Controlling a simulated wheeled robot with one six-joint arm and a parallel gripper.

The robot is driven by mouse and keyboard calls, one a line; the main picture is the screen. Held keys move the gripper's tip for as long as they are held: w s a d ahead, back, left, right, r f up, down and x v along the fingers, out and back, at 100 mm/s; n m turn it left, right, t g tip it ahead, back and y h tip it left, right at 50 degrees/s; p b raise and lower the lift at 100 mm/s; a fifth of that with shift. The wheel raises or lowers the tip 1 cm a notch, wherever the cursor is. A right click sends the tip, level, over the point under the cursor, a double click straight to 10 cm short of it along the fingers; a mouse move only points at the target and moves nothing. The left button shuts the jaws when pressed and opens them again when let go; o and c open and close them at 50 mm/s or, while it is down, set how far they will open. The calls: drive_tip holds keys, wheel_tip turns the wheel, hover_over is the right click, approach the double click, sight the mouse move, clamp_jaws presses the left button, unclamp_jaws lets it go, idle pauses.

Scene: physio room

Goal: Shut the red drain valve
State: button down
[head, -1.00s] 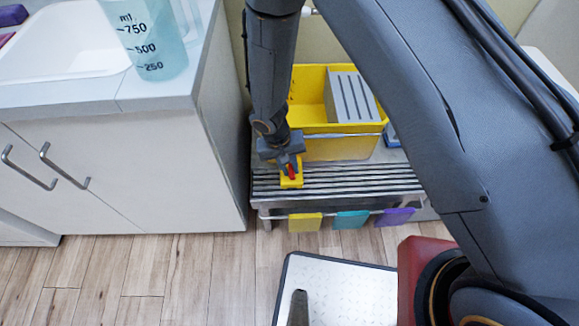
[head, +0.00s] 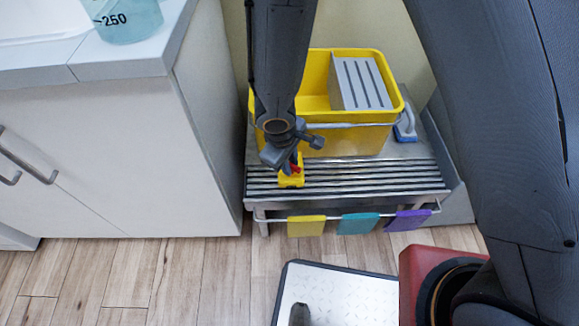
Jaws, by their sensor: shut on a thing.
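The red drain valve (head: 296,168) shows as a small red piece on a yellow fitting (head: 291,180) low at the front of the yellow mop bucket (head: 345,139). The bucket stands on a slatted metal rack. My gripper (head: 292,162) points down at the valve and is shut on the red valve, mostly covering it. How far the valve is turned cannot be told from this view.
A white cabinet (head: 110,150) with a measuring jug (head: 125,20) on its top stands close at the left. Yellow, teal and purple cloths (head: 358,223) hang on the front rail. A blue-and-white brush (head: 405,125) lies right of the bucket. Wooden floor is clear at front left.

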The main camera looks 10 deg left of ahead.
sight(291, 178)
drive_tip(key=n+b, duration=0.3)
drive_tip(key=shift+f+n+y, duration=0.1)
drive_tip(key=shift+n+y, duration=0.2)
drive_tip(key=shift+s+d+n+y+b, duration=0.15)
drive_tip(key=shift+n+b, duration=0.25)
drive_tip(key=shift+n, duration=0.45)
drive_tip(key=shift+w+n+y+b, duration=0.1)
drive_tip(key=shift+n+y+b, duration=0.25)
drive_tip(key=shift+n, duration=0.5)
drive_tip(key=c, duration=1.7)
unclamp_jaws()
drive_tip(key=shift+s, duration=0.1)
drive_tip(key=shift+o, duration=0.2)
drive_tip(key=shift+r, duration=0.2)
wheel_tip(291, 178, up, 8)
drive_tip(key=s+p, duration=0.1)
drive_tip(key=p, duration=0.5)
drive_tip(key=shift+s+d+f+p, duration=0.2)
drive_tip(key=shift+f+p, duration=0.05)
drive_tip(key=shift+p, duration=0.05)
